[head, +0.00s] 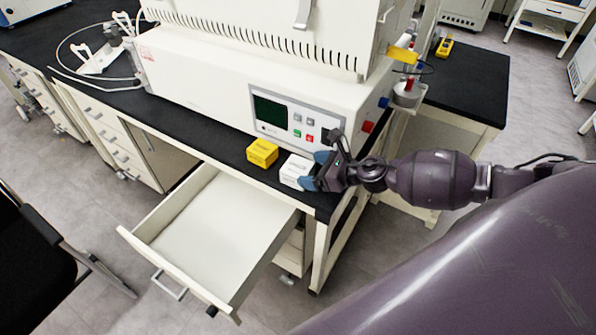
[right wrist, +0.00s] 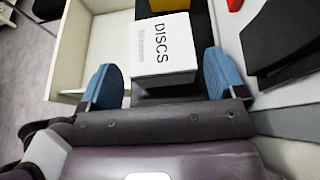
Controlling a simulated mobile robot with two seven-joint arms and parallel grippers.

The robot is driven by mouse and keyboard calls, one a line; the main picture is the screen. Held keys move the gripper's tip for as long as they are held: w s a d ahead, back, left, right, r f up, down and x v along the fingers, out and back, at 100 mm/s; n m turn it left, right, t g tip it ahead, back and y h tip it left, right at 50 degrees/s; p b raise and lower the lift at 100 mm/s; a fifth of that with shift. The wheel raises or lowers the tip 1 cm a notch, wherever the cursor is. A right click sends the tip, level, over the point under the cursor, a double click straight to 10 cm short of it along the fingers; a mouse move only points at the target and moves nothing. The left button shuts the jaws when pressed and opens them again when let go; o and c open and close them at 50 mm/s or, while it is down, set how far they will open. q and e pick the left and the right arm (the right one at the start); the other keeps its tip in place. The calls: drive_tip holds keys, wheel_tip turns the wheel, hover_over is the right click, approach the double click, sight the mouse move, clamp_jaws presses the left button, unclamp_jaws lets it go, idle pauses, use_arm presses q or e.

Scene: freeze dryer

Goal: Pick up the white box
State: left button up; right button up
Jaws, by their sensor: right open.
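The white box (head: 296,171) stands on the black bench top, near its front edge, just right of a yellow box. My right gripper (head: 313,170) is at the box's right side, with its blue fingertips pointing toward it. In the right wrist view the white box (right wrist: 162,47) has "DISCS" printed on its top. There the right gripper (right wrist: 160,82) is open, with one blue finger on each side of the box and gaps visible. My left gripper is not in view.
The yellow box (head: 262,153) stands close to the left of the white box. The freeze dryer (head: 240,95) with its control panel stands right behind. An open, empty drawer (head: 205,235) juts out below the bench edge. A black chair (head: 40,250) is at the lower left.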

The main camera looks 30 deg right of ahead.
sight(303, 168)
drive_tip(key=x, duration=0.4)
drive_tip(key=shift+w+a+f, duration=0.15)
drive_tip(key=shift+w+a, duration=0.2)
drive_tip(key=shift+w, duration=0.1)
drive_tip(key=c, duration=0.7)
